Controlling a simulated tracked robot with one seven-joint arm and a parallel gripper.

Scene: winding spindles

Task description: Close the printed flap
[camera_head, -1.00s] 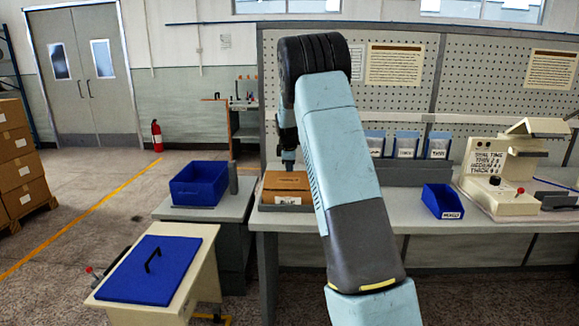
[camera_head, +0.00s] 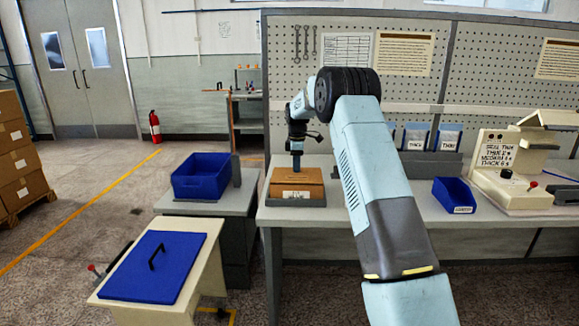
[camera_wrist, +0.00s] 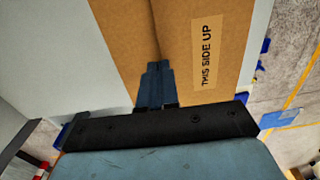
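The cardboard box (camera_head: 297,186) sits on the left end of the workbench, with a white label on its front. In the wrist view its brown top fills the upper middle. The printed flap (camera_wrist: 225,25) is on the right side and carries a tan strip reading "THIS SIDE UP". A plain flap (camera_wrist: 122,35) lies to its left, and a seam runs between them. The printed flap looks nearly flat, but I cannot tell if it is fully down. My gripper (camera_wrist: 154,68) is shut, empty, pointing down at the seam; it also shows in the head view (camera_head: 296,166). Contact is unclear.
A blue open bin (camera_head: 201,178) stands on a lower table to the left. A blue lid with a black handle (camera_head: 155,265) lies on a cart in front. To the right are a blue parts bin (camera_head: 454,195) and a cream machine (camera_head: 505,175).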

